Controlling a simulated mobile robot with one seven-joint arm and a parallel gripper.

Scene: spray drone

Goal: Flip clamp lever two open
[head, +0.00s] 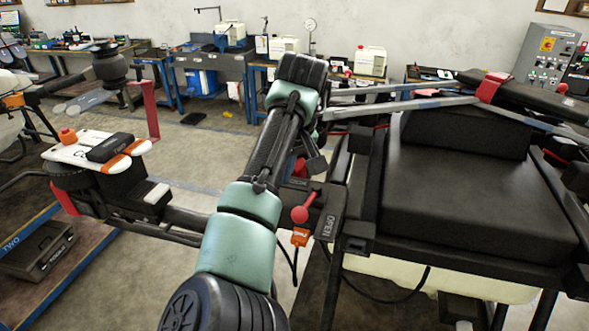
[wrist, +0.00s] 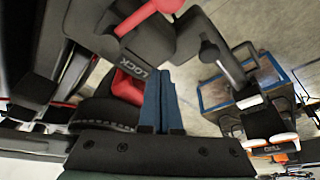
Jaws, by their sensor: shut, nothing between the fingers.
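In the head view a clamp lever with a red ball knob (head: 300,214) sits on a black clamp block beside the drone frame, near an OPEN label (head: 328,227). In the wrist view a red lever (wrist: 143,15) lies at the top on a black clamp body (wrist: 150,50) marked LOCK. I cannot tell if both views show the same lever. My gripper (wrist: 160,90) shows as blue fingers, shut and empty, pointing toward the clamp body and apart from the red lever. A red part (wrist: 127,86) lies just left of the fingers. In the head view my arm hides the gripper.
The drone's black body (head: 470,200) fills the right. An orange connector (head: 300,237) hangs below the clamp. Open floor lies behind.

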